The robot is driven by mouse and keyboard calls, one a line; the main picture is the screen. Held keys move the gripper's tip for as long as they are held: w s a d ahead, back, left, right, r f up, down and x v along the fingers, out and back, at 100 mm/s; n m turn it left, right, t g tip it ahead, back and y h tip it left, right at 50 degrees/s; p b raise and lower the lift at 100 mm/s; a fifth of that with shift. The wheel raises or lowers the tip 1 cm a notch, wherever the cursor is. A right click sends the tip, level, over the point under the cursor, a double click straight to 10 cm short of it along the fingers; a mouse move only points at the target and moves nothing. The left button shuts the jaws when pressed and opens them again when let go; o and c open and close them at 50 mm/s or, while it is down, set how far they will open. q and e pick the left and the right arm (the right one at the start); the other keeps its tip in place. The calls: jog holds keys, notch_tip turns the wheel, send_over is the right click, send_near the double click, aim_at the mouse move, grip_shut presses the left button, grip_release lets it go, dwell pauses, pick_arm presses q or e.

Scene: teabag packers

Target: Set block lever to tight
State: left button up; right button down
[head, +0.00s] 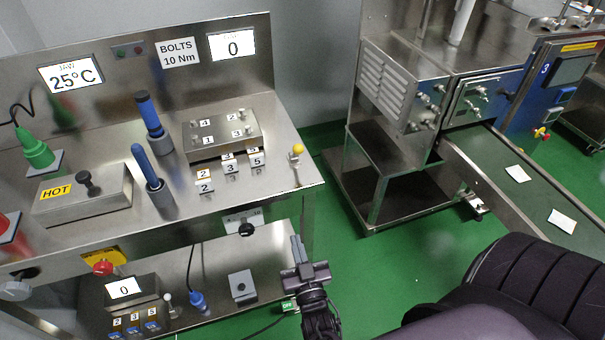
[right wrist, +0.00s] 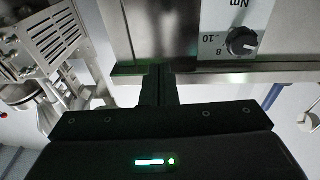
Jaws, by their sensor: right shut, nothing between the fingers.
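A small lever with a yellow ball knob (head: 298,149) stands upright near the right end of the steel bench top. To its left is a metal block (head: 221,150) with numbered bolts 1 to 4 on its top. No loose or tight marking is readable by the lever. My right gripper (head: 297,242) is shut and empty, in front of the bench's right end, below the lever and apart from it. Its closed fingers (right wrist: 158,85) show in the right wrist view, where the lever is not seen. My left gripper is not in view.
A black torque dial (head: 246,229) marked in Nm is on the bench front; it also shows in the right wrist view (right wrist: 241,42). Blue-handled tools (head: 151,166) and a HOT block (head: 85,198) stand left. A conveyor (head: 530,190) is at right; green floor lies between.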

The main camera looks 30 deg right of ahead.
aim_at(296, 151)
notch_tip(296, 151, up, 9)
jog(key=s+d+m+t+h, duration=0.1)
jog(key=d+m+h, duration=0.1)
jog(key=h, duration=0.2)
jog(key=shift+s+t, duration=0.15)
jog(key=shift+t, duration=0.25)
jog(key=p+x, duration=0.2)
jog(key=x, duration=1.2)
